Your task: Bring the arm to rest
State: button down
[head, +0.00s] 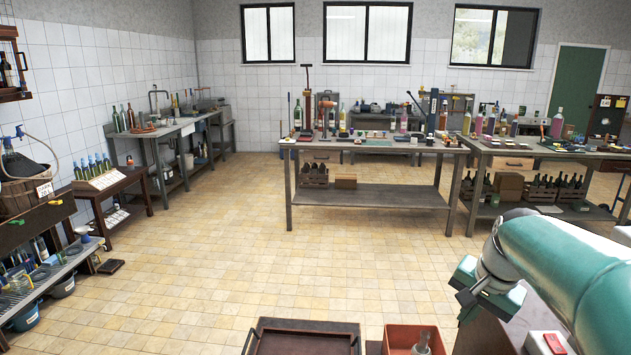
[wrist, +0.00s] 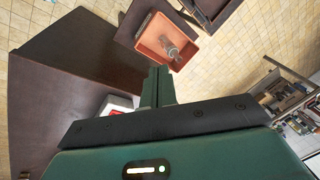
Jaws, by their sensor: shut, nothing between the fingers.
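My gripper (wrist: 158,83) shows in the wrist view, its two green fingers together with nothing between them. The fingertips point toward an orange-red box (wrist: 151,30) with a clear glass vessel (wrist: 171,49) in it. How far above the box they are, I cannot tell. In the head view my teal arm (head: 565,265) reaches in from the right edge; the fingers cannot be made out there.
The orange box (head: 397,333) and a dark brown tray (head: 303,325) sit at the bottom of the head view. A white-and-red item (head: 548,343) lies on a dark surface beside my arm. Benches with bottles (head: 370,195) stand farther back. The tiled floor (head: 230,260) between is clear.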

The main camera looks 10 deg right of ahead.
jog(key=s+a+n+t, duration=0.1)
jog(key=s+a+n, duration=0.4)
jog(key=a, duration=0.4)
jog(key=s+a+f+n+t, duration=0.1)
jog(key=s+a+n, duration=0.4)
jog(key=a, duration=0.5)
jog(key=s, duration=0.2)
jog(key=shift+s+f, duration=0.25)
jog(key=shift+s, duration=0.15)
